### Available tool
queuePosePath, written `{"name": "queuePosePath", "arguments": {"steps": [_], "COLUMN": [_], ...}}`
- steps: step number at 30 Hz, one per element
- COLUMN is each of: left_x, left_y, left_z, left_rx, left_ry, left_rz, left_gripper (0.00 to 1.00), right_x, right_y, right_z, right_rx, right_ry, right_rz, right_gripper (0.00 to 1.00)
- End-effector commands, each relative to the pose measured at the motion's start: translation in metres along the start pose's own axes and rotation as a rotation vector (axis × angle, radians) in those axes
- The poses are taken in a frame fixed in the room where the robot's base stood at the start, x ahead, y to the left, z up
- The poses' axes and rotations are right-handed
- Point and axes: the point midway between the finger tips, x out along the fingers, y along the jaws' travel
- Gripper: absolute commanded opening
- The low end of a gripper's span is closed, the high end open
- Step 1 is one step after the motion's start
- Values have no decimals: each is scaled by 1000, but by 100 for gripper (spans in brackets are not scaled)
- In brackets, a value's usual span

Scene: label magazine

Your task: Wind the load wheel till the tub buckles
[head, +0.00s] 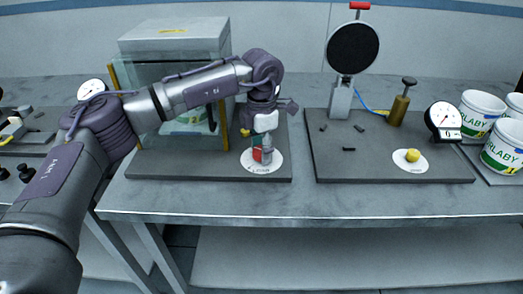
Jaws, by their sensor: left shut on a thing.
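My left gripper (262,142) points down at the front right of the left dark base plate and is shut on the load wheel (257,155). Only a small red part of the wheel shows between the fingers. Under it lies a white lettered disc (262,168). Behind my forearm stands a clear-walled test box (165,75) with yellow corner posts and a pale top. A white and green tub (204,121) stands inside, largely hidden by my arm; I cannot tell whether its wall is buckled. My right gripper is not in view.
A round dial (92,89) stands left of the box. On the right base plate (400,171) are a black disc on a stand (352,48), a brass cylinder (399,106), a yellow knob (413,155) and a dial (443,120). Several tubs (503,148) stand far right. The front table strip is clear.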

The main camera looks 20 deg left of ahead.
Motion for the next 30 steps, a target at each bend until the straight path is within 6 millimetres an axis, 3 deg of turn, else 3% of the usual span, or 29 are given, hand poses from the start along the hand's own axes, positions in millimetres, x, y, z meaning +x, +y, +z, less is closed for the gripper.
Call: {"name": "queuePosePath", "arguments": {"steps": [11, 28, 29, 30], "left_x": [-1, -1, -1, -1], "left_y": [0, 0, 0, 0], "left_z": [0, 1, 1, 1], "left_rx": [171, 200, 200, 200], "left_ry": [-2, -3, -3, -3], "left_rz": [1, 2, 2, 2], "left_gripper": [14, 14, 52, 59], "right_x": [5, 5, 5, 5], "right_y": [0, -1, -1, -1], "right_z": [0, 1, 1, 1], "right_rx": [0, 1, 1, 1], "right_ry": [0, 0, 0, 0], "right_rz": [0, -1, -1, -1], "right_gripper": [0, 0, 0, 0]}}
